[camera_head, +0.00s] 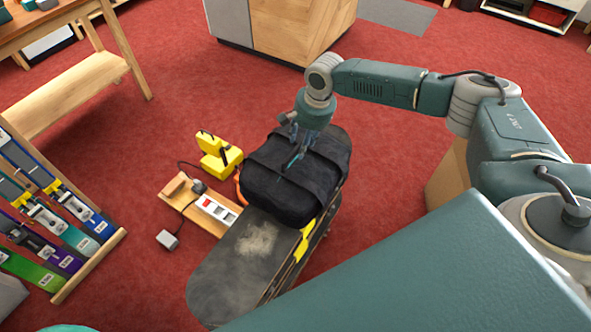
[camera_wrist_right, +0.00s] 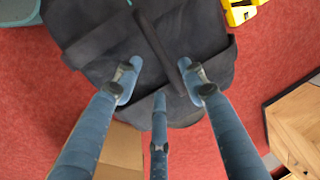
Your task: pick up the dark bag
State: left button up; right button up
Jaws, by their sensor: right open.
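The dark bag (camera_head: 297,180) is a black, soft-looking bag with straps. It lies on the far half of a dark, worn board-shaped bench top (camera_head: 225,270). My right gripper (camera_head: 296,158) comes down over the bag from above, with its fingers spread. In the right wrist view the open fingers (camera_wrist_right: 160,92) are over the bag (camera_wrist_right: 85,30), on either side of a strap (camera_wrist_right: 160,45). I cannot tell whether the fingertips touch the cloth. My left gripper is not in view.
A yellow device (camera_head: 218,158) and a wooden strip with a power socket (camera_head: 215,208) stand left of the bench. A rack of skis or boards (camera_head: 45,225) and a wooden bench (camera_head: 75,92) are further left. A wooden cabinet (camera_head: 295,30) stands behind. Red carpet is open between.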

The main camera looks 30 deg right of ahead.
aim_at(297, 150)
jog(key=shift+w+a+f, duration=0.15)
jog(key=shift+a+f, duration=0.1)
jog(key=shift+f, duration=0.5)
jog(key=shift+w+a+f, duration=0.2)
jog(key=shift+f, duration=0.6)
jog(key=shift+w+a+f, duration=0.15)
jog(key=shift+a+f, duration=0.1)
jog(key=shift+f, duration=0.5)
jog(key=shift+f, duration=0.1)
jog(key=c, duration=1)
jog(key=shift+w, duration=0.15)
grip_shut()
